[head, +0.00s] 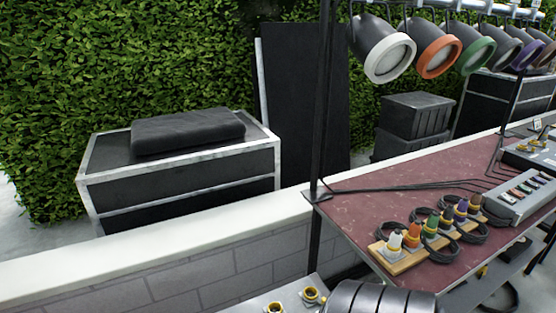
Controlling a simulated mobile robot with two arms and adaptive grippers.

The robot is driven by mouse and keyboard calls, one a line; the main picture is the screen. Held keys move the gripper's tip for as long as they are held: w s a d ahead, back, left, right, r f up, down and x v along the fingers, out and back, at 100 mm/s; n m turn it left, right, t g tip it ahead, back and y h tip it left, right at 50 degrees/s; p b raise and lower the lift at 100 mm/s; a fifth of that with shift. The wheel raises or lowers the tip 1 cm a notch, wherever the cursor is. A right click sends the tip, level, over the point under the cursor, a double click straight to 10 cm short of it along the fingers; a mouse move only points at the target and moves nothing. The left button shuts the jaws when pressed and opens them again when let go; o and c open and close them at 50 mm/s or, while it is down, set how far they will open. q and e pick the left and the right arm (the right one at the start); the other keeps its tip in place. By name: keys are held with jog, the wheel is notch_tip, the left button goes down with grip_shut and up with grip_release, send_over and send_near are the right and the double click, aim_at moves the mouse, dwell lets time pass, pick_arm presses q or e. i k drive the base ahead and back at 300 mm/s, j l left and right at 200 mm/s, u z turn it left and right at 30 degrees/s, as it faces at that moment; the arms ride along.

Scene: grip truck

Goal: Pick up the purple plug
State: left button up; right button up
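The purple plug (461,210) appears to be near the far end of a row of coloured plugs on a wooden strip (405,262). It is small in the head view, and its colour is hard to separate from the dark plug beside it. The strip lies on a dark red tabletop (380,205). A white plug (394,243), an orange plug (412,236) and a green plug (430,226) stand at the near end. Neither of my grippers is in view.
Black cables loop beside the strip. A grey control box (520,200) stands right of the plugs. A dark upright pole (324,110) rises at the table's left corner. Stage lamps with coloured rims (390,58) hang above. A low white-topped wall (150,248) runs behind.

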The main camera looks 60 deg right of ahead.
aim_at(463, 203)
jog(key=z, duration=0.9)
jog(key=l+z, duration=0.1)
jog(key=z, duration=0.85)
jog(key=l+z, duration=0.1)
jog(key=z, duration=1.25)
jog(key=u, duration=2.7)
jog(key=z, duration=2.65)
jog(key=u, duration=0.15)
jog(key=i+l, duration=0.05)
